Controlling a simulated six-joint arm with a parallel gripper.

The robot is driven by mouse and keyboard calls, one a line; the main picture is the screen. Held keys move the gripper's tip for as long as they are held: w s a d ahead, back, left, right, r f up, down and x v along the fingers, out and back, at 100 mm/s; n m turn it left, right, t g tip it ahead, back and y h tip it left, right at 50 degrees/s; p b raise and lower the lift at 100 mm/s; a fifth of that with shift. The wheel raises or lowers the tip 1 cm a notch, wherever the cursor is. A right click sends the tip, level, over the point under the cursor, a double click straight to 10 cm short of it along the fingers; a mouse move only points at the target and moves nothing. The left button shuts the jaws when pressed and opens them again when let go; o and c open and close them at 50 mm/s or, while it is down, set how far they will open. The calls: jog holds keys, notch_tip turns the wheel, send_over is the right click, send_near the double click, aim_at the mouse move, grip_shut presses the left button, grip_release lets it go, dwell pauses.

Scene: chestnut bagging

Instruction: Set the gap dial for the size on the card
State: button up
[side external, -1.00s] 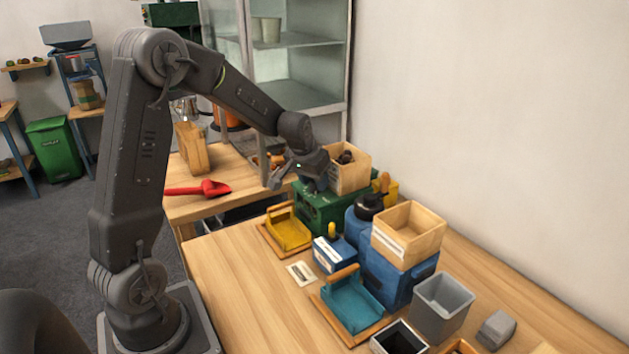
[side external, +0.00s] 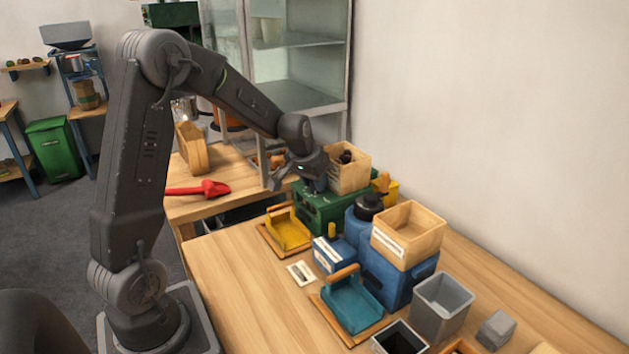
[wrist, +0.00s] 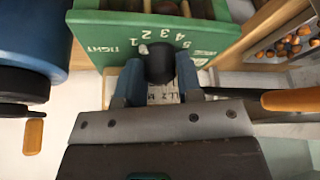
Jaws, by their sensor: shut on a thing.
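The green machine (side external: 330,210) stands beyond the yellow tray in the side view, with a wooden hopper box of chestnuts on top. In the wrist view its green face (wrist: 205,45) bears the numbers 1 to 5 in an arc and the word TIGHT. The dark round gap dial (wrist: 159,65) sits below the arc; a small pale mark at its upper left lies near 1 and 2. My gripper (wrist: 158,88) is shut on the dial, one blue finger on each side. A printed card (wrist: 165,95) behind the fingers is mostly hidden and I cannot read its size.
A blue machine (side external: 385,275) with a wooden box stands close beside the green one. A yellow tray (side external: 288,231), a teal tray (side external: 352,303) and a small card (side external: 301,273) lie in front. A red scoop (side external: 213,189) is on the rear table. The left front tabletop is clear.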

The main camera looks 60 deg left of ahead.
jog(key=shift+m, duration=0.3)
jog(key=m+h, duration=0.2)
jog(key=m, duration=0.2)
jog(key=shift+a+m, duration=0.1)
jog(key=shift+m, duration=0.2)
jog(key=m, duration=0.2)
jog(key=m+h, duration=0.1)
jog(key=m, duration=0.1)
jog(key=shift+m+h, duration=0.3)
jog(key=o, duration=0.6)
